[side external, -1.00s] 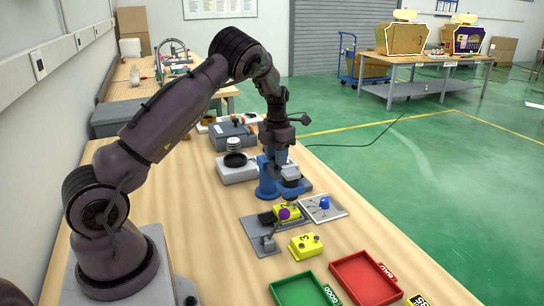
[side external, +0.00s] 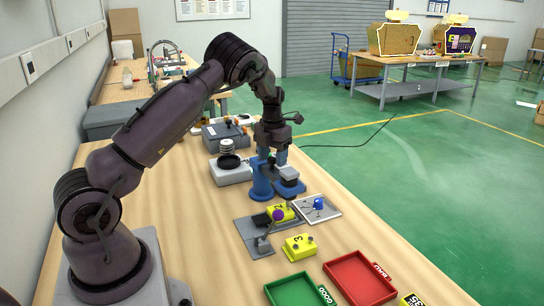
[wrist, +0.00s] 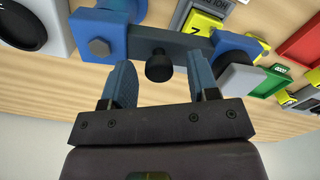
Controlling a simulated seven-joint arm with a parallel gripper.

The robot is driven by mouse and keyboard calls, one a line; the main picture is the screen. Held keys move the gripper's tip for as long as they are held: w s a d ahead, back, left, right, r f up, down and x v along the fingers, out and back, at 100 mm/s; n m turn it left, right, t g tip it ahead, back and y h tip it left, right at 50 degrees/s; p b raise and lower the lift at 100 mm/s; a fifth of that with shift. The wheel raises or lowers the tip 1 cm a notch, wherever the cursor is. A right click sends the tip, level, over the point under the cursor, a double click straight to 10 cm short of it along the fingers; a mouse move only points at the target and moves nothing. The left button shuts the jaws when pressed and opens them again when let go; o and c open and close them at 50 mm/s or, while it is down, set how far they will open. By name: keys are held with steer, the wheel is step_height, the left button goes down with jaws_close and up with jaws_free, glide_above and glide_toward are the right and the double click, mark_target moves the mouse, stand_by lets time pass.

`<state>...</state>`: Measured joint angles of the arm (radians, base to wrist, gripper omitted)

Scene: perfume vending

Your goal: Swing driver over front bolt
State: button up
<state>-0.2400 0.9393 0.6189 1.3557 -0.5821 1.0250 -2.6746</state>
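The driver stands on a blue post (side external: 261,181) on the bench. A grey-blue swing arm (wrist: 190,45) runs from the post, with its hex-topped end (wrist: 98,46) at left in the wrist view, to the blue driver head (wrist: 238,48) at right. A black knob (wrist: 158,66) sticks out from the arm's middle. My gripper (wrist: 160,80) is open, with one finger on each side of the knob and visible gaps. In the side view my gripper (side external: 273,158) is over the driver. A yellow block marked 2 (side external: 283,210) sits in the grey fixture (side external: 247,231). Its bolts are unclear.
A purple-ball lever (side external: 278,215) stands at the fixture. A white tray (side external: 329,213) with a blue part lies beside it. A yellow block marked 3 (side external: 300,246), a green bin (side external: 292,292) and a red bin (side external: 358,280) are nearer. A scale-like device (side external: 231,172) stands behind left.

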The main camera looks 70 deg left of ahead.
mark_target(272, 158)
step_height(272, 158, up, 13)
stand_by(0.7)
stand_by(0.3)
